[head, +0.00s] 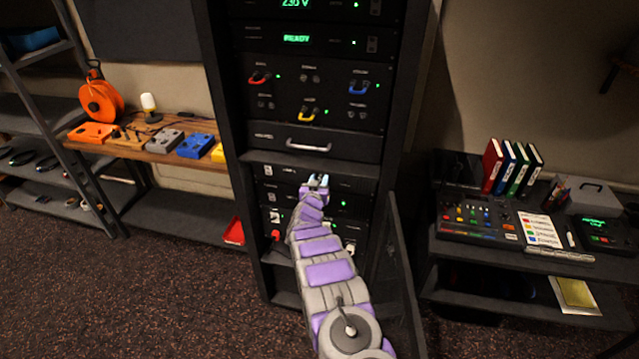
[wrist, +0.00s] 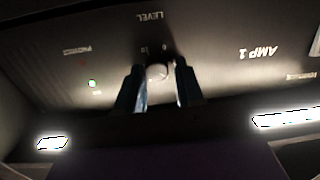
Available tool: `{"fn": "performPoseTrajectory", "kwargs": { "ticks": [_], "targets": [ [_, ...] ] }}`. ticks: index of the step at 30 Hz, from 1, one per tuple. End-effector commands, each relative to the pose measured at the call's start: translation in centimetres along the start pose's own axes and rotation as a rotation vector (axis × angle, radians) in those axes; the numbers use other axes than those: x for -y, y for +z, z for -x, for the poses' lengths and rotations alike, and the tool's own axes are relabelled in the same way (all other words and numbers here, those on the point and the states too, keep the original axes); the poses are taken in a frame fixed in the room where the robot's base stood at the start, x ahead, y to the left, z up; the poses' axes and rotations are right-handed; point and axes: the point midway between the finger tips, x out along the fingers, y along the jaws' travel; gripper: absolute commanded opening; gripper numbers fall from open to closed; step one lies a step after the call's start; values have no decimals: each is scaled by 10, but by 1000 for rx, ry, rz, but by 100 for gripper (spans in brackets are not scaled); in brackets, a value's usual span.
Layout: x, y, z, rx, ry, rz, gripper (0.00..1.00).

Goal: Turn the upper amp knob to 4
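The upper amp (wrist: 215,65) fills the top of the wrist view, upside down, with the label AMP 1. The pointer's setting is too small to read. My gripper (wrist: 159,74) has one dark finger on each side of the knob, with a small gap showing on both sides. In the head view my gripper (head: 319,181) is at the rack's upper amp panel (head: 352,185). My arm and gripper hide the knob there.
A rack shelf (head: 300,165) is just above the amp, with a drawer (head: 312,143) over it. Another unit with plugs sits below. An open rack door (head: 395,265) stands to the right of my arm. A side desk and a workbench (head: 150,145) are farther off.

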Motion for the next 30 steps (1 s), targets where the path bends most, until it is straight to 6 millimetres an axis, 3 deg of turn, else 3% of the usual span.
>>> {"fn": "performPoseTrajectory", "kwargs": {
  "ticks": [4,17,30],
  "targets": [
    [-1,3,0,4,1,1,52],
    [-2,3,6,8,2,0,52],
    [-1,5,48,11,1,2,52]
  ]
}}
